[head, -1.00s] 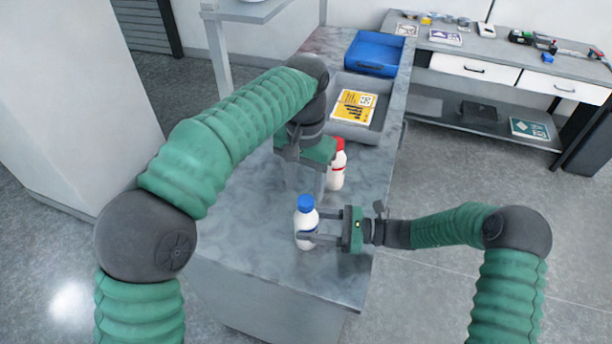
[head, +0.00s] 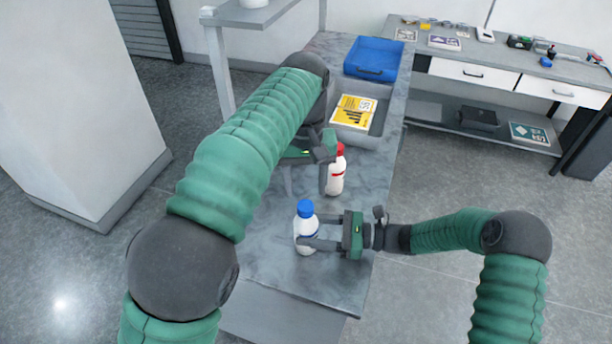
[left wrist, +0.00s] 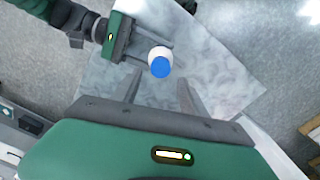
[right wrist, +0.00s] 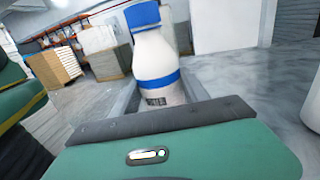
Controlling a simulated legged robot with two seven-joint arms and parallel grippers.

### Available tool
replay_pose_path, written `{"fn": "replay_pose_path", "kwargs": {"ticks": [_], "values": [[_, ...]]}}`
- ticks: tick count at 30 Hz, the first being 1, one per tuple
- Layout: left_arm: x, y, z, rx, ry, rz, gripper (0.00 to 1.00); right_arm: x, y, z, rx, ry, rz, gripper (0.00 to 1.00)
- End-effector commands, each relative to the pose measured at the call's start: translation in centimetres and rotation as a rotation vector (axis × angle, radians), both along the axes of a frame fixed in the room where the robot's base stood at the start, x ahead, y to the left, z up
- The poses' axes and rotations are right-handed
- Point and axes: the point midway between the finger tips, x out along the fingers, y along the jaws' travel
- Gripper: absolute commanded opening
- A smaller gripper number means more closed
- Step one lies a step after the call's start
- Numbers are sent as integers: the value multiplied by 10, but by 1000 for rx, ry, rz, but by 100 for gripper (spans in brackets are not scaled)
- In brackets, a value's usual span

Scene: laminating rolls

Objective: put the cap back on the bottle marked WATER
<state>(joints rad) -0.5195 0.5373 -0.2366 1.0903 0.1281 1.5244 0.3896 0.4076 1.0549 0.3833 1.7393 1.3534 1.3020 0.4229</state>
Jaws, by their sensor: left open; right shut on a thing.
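A white bottle (head: 306,236) with a blue band stands upright near the front of the grey counter; its lettering is too small to read. A blue cap (head: 305,207) sits on its top, and also shows in the right wrist view (right wrist: 142,15). My right gripper (head: 309,230) is shut on this bottle's body from the right. My left gripper (head: 312,150) is beyond the bottle, beside the red-capped one, its fingers hidden in the head view. In the left wrist view it is open and empty (left wrist: 158,90), with the blue cap (left wrist: 160,67) ahead, apart from the fingers.
A white bottle with a red cap (head: 336,178) stands just behind the blue-capped one. A grey tray (head: 372,138) with a yellow card (head: 353,110) and a blue bin (head: 372,58) lie farther back. The counter (head: 285,265) is clear at the front.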

Motion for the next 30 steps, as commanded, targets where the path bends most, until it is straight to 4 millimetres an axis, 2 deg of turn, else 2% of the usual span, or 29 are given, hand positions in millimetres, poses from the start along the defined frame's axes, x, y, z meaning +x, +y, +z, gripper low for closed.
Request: {"fn": "replay_pose_path", "kwargs": {"ticks": [3, 9, 13, 20, 23, 30], "values": [[-1, 0, -22, 2, 4, 0, 51, 0, 0, 0, 1, 0, 0, 0], [-1, -1, -50, 0, 2, -2, 51, 0, 0, 1, 1, 0, 0, 0], [-1, -1, -57, -1, 0, -2, 51, 0, 0, 1, 1, 0, 0, 0], [0, 0, -58, 0, 0, -2, 51, 0, 0, 1, 1, 0, 0, 0], [0, 0, -58, 0, 0, -2, 40, 0, 0, 1, 1, 0, 0, 0], [-1, -1, -58, -1, 0, -2, 9, 0, 0, 1, 1, 0, 1, 0]]}}
